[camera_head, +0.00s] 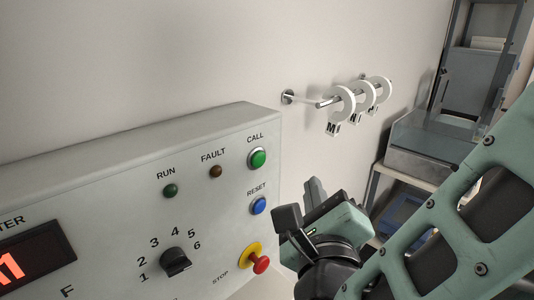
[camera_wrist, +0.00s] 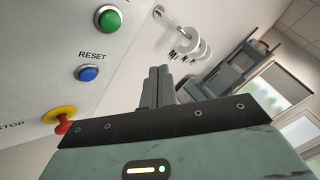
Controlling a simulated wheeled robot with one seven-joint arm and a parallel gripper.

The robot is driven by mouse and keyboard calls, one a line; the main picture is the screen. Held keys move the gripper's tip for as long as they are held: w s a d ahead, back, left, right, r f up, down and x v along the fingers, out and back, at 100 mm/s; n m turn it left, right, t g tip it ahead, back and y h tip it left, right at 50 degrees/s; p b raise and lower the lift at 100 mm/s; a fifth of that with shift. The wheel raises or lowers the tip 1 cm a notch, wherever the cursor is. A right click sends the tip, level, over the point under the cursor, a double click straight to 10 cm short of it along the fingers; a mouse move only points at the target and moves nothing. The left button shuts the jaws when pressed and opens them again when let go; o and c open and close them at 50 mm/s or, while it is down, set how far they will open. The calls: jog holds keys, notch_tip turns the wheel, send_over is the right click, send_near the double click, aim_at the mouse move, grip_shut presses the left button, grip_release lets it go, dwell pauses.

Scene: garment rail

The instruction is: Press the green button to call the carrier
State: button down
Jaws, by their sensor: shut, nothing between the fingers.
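The green CALL button (camera_head: 258,159) sits at the upper right of a grey control panel (camera_head: 110,175). It also shows at the top of the wrist view (camera_wrist: 109,18), unobstructed. My gripper (camera_head: 314,186) is to the right of the panel and lower than the green button, apart from it. In the wrist view my gripper's two fingers (camera_wrist: 158,72) are together, with nothing between them.
The panel also bears a blue RESET button (camera_head: 259,205), a red stop knob (camera_head: 261,264) on a yellow collar, a black dial (camera_head: 174,261) and RUN and FAULT lamps. A wall rail with white lettered rings (camera_head: 342,104) is beyond. Shelving (camera_head: 428,145) stands at the right.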

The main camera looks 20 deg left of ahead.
aim_at(258, 159)
jog(key=shift+a, duration=0.1)
jog(key=w+a+p, duration=0.1)
jog(key=w+a, duration=0.2)
jog(key=a, duration=0.5)
jog(key=shift+w, duration=0.15)
dwell(1.0)
